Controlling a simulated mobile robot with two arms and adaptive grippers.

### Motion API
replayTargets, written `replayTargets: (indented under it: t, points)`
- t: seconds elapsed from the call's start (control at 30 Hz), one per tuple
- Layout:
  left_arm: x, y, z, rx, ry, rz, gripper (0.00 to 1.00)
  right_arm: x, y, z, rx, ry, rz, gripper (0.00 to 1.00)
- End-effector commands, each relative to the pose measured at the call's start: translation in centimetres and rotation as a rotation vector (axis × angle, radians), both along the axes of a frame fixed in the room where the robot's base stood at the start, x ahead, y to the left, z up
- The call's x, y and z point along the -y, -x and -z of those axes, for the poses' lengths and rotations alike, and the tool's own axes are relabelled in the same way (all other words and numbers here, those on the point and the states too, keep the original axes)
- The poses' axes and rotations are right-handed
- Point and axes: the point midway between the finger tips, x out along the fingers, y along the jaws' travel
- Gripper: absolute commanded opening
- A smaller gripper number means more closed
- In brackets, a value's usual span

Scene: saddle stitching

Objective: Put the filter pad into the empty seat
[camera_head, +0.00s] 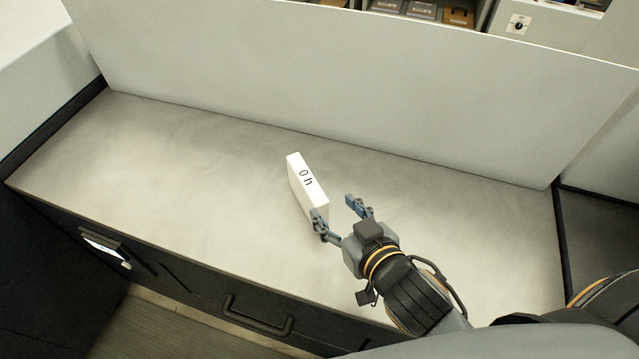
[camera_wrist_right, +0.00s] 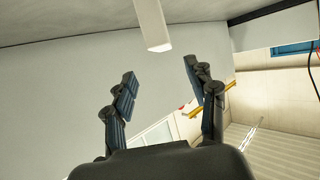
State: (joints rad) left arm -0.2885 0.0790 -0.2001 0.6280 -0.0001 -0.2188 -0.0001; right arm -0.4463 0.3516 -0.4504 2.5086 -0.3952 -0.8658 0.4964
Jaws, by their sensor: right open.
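A white, thin block marked "0 h" (camera_head: 305,183), which looks like the filter pad, stands on the grey worktop. Its end also shows in the right wrist view (camera_wrist_right: 153,27), beyond the fingertips. My right gripper (camera_head: 335,208) is open and empty at the pad's near right side. In the head view one finger overlaps the pad's near end; I cannot tell whether it touches. In the right wrist view the open fingers (camera_wrist_right: 159,71) have nothing between them. I cannot make out an empty seat. My left gripper is out of view.
The worktop (camera_head: 190,170) is clear around the pad. A tall pale panel (camera_head: 350,85) closes its back. Behind it are labelled boxes (camera_head: 422,10) and a panel with a black knob (camera_head: 519,25). A dark drawer front with a handle (camera_head: 257,316) lies below the front edge.

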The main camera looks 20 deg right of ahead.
Motion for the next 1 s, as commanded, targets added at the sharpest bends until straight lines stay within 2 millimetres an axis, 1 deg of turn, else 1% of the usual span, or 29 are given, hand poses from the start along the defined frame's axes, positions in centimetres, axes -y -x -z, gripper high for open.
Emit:
replayTargets:
  t: [0.13,0.2,0.23,0.27,0.3,0.43,0.53,0.63,0.73,0.9,1.0]
  points:
    - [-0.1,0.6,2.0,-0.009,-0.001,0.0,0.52,-0.3,-1.5,1.2,0.0,0.001,-0.002,0.57]
    - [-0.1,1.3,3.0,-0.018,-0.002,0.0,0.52,-0.5,-2.5,1.7,0.002,0.001,-0.002,0.57]
    - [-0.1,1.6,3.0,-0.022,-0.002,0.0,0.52,-0.6,-2.9,1.7,0.001,0.002,-0.002,0.57]
    - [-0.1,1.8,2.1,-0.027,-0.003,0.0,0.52,-0.7,-3.5,1.4,-0.001,0.003,-0.001,0.57]
    - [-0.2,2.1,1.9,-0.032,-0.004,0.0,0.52,-0.9,-4.3,1.7,-0.002,0.005,-0.001,0.57]
    - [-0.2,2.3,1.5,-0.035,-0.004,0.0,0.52,-1.3,-6.4,2.6,-0.003,0.003,0.0,0.57]
    - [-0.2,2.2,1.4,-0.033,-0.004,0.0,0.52,-1.5,-7.3,3.1,-0.002,0.001,0.0,0.57]
    - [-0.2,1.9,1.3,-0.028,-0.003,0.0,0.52,-1.6,-7.7,3.3,-0.003,0.001,-0.001,0.57]
    - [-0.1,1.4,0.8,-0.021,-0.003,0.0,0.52,-1.8,-8.4,3.5,-0.003,0.002,-0.001,0.57]
    - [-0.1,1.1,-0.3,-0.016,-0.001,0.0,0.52,-2.3,-10.6,4.3,-0.003,0.002,-0.001,0.57]
    - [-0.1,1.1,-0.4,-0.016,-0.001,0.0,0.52,-2.6,-11.6,4.9,-0.003,0.002,-0.002,0.57]
